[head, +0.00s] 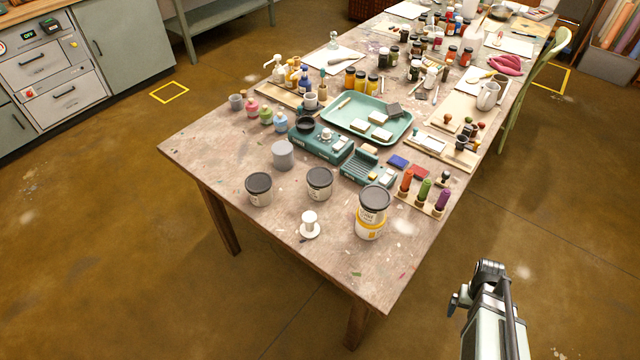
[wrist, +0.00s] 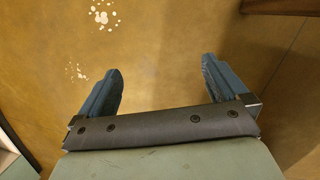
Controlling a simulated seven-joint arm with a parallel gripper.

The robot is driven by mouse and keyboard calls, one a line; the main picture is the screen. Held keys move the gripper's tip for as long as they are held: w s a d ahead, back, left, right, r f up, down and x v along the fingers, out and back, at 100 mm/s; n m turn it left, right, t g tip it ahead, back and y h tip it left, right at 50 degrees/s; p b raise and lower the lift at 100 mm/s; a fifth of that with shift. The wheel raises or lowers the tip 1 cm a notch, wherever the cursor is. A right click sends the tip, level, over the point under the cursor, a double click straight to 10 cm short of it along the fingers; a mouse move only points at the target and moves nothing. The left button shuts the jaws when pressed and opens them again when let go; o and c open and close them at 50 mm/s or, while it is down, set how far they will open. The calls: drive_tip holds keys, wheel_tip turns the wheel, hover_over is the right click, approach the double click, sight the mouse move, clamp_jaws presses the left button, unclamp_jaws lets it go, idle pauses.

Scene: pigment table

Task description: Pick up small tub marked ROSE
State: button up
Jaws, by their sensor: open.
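Several small tubs with dark lids stand near the front of the table in the head view. One tub (head: 259,190) is at the left and another tub (head: 320,184) is in the middle. A third tub (head: 374,200) sits on top of a yellow-banded tub (head: 369,228) at the right. Their labels are too small or turned away to read, so I cannot tell which is marked ROSE. My gripper (wrist: 161,66) is open and empty in the wrist view, with only bare floor between its fingers. No tub shows there.
The table (head: 230,165) is crowded behind the tubs. A white spool-shaped piece (head: 310,225) stands between the tubs, and a grey cup (head: 283,155) is behind. The table's front corner is mostly clear.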

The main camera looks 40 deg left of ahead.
drive_tip(key=w+a+r+n+t, duration=0.1)
drive_tip(key=w+a+r+t, duration=0.1)
drive_tip(key=w+a+r, duration=0.6)
drive_tip(key=w+a+r+n+t, duration=0.15)
drive_tip(key=w+r, duration=0.35)
drive_tip(key=r, duration=0.6)
drive_tip(key=w+a+r+n+t, duration=0.1)
drive_tip(key=w+a+r+t, duration=0.2)
drive_tip(key=w+a+r, duration=0.5)
wheel_tip(320, 180, up, 11)
drive_tip(key=n+g+y, duration=0.3)
drive_tip(key=n+y, duration=0.1)
hover_over(322, 176)
drive_tip(key=s+d, duration=0.1)
drive_tip(key=d, duration=0.2)
drive_tip(key=shift+s+a+r, duration=0.1)
drive_tip(key=shift+a+r, duration=0.1)
drive_tip(key=shift+s+a+f, duration=0.1)
drive_tip(key=shift+s+a, duration=0.1)
drive_tip(key=shift+a+f, duration=0.1)
drive_tip(key=shift+f, duration=0.25)
drive_tip(key=x, duration=0.7)
drive_tip(key=shift+a+f, duration=0.15)
drive_tip(key=shift+f, duration=0.05)
drive_tip(key=shift+s+x, duration=0.2)
drive_tip(key=shift+x, duration=2.55)
drive_tip(key=shift+a, duration=0.1)
drive_tip(key=c, duration=1)
